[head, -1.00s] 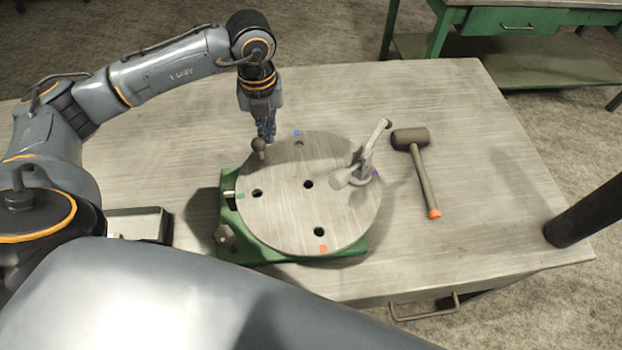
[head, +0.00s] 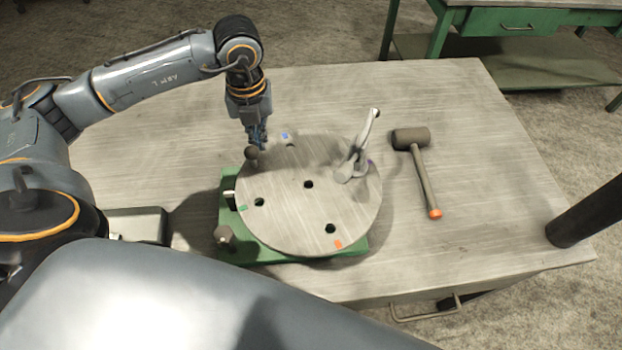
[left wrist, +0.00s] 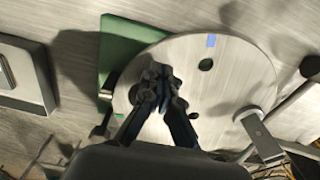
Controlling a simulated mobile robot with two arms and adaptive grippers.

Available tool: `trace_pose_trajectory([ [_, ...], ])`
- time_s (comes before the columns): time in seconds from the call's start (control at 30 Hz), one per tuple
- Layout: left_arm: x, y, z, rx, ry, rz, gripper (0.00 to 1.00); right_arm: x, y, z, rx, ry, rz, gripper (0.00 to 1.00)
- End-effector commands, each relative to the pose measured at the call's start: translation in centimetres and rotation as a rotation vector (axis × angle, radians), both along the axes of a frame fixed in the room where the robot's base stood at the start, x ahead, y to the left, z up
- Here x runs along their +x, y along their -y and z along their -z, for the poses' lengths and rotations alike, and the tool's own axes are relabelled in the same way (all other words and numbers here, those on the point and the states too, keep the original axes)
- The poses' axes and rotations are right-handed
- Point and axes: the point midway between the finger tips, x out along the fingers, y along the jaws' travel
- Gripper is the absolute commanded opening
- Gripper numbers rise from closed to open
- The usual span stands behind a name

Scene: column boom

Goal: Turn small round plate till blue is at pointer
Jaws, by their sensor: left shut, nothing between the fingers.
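The small round plate (head: 290,225) lies on a green base (head: 262,250). Its blue mark (head: 285,136) is at the far rim, left of centre; the left wrist view shows the blue mark (left wrist: 211,41) too. The green mark (head: 243,208) is at the left rim, a little nearer than the pale pointer (head: 229,195). The orange mark (head: 338,244) is at the near rim. My right gripper is out of view.
A grey clamp (head: 358,155) with a raised handle stands at the plate's right side. A mallet (head: 421,170) lies to the right on the table. A grey box (head: 137,226) sits at the left. The far part of the table is clear.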

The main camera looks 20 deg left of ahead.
Motion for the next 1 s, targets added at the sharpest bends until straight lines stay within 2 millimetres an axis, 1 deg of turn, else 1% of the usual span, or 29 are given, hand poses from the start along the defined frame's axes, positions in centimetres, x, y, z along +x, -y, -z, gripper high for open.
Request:
trace_pose_trajectory([
  [0.33, -0.1, 0.0, 0.0, 0.0, 0.0, 0.0, 0.0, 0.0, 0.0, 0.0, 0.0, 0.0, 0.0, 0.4],
  [0.73, -1.7, -0.2, 0.0, 0.0, 0.0, 0.001, 0.0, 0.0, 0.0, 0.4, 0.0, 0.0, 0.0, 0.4],
  [1.0, -1.8, -0.2, 0.0, 0.0, 0.0, 0.0, 0.0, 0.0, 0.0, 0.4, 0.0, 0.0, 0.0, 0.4],
])
